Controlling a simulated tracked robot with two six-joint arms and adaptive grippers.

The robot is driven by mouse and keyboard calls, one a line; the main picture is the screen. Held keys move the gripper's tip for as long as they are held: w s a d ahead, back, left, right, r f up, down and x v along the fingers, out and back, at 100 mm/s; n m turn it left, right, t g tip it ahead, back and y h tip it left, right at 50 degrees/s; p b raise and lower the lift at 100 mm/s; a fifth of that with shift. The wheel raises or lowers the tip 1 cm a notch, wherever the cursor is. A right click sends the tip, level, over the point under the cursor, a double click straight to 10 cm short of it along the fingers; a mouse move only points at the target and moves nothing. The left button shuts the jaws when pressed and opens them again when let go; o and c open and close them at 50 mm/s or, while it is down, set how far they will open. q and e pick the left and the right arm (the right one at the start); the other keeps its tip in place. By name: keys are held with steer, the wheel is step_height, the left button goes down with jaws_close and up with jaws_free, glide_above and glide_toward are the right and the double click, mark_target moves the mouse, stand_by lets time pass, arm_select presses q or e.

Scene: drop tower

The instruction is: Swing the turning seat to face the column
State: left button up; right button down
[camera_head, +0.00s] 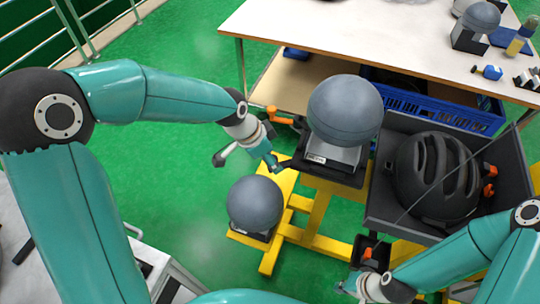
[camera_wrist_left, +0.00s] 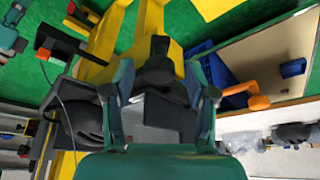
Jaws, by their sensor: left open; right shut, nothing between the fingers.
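A dark seat (camera_head: 325,173) with a silver block and a large grey ball (camera_head: 345,108) on it stands on a yellow frame (camera_head: 315,215); it appears to be the turning seat. My left gripper (camera_head: 250,158) is open at the left edge of this seat. In the left wrist view, a dark part (camera_wrist_left: 159,62) shows between its spread fingers (camera_wrist_left: 160,92); I cannot tell whether they touch it. My right gripper (camera_head: 355,284) is shut and empty, low in the head view near a small black box (camera_head: 366,250). I cannot clearly make out the column.
A second grey ball (camera_head: 255,203) sits low on the yellow frame. A dark tray (camera_head: 385,205) holding a black helmet (camera_head: 438,175) is right of the seat. A white table (camera_head: 370,35) and a blue crate (camera_head: 470,118) stand behind. Green floor is free at left.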

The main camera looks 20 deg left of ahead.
arm_select(q)
jaws_close()
stand_by(0.3)
steer(key=shift+d, duration=0.25)
